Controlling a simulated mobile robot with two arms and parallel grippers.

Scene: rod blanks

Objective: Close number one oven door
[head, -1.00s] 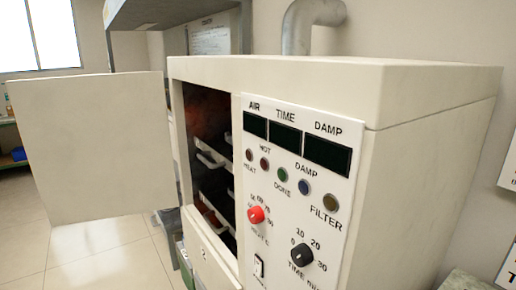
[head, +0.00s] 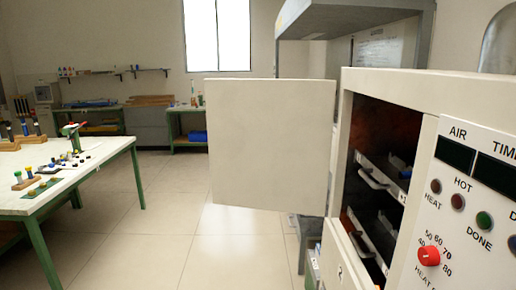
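The oven (head: 364,82) stands at the right of the head view, a cream cabinet with a control panel (head: 460,200). Its door (head: 270,145) is a plain cream panel and stands wide open, swung out to the left. Inside the dark chamber, trays with handles (head: 373,180) show on two levels. A lower front panel (head: 338,258) is partly in view below the opening. I cannot read a number one on this oven. Neither of my grippers is in view.
A white-topped table (head: 90,185) with green legs and small items stands at the left. A green bench (head: 180,142) and grey shelving (head: 350,16) stand behind. The tiled floor (head: 165,225) between table and door is clear.

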